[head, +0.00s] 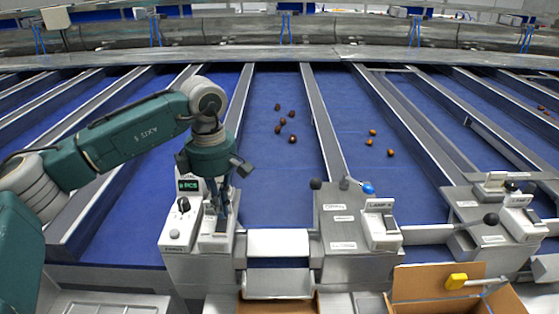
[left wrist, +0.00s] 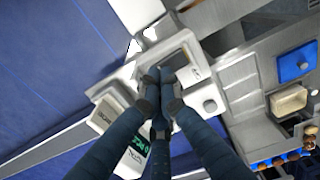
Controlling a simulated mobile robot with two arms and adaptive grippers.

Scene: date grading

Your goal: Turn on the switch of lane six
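My left gripper (head: 221,212) points down at the control box (head: 186,262) on the left, at the near end of the blue lanes. In the left wrist view its fingers (left wrist: 163,88) are together with nothing seen between them. Their tips are at a switch with a dark frame (left wrist: 175,60) on the box top; I cannot tell whether they touch it. The fingers hide part of the switch, so its position is unclear. Another box (head: 345,240) in the middle has a similar switch (head: 383,230); its lane label is too small to read surely. My right gripper is not in view.
Several dark dates (head: 281,123) and orange dates (head: 391,153) lie on the blue lanes. A third control box (head: 500,222) stands at the right. An open cardboard box (head: 420,284) is at the front right. Lever knobs (head: 316,184) stick up from the boxes.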

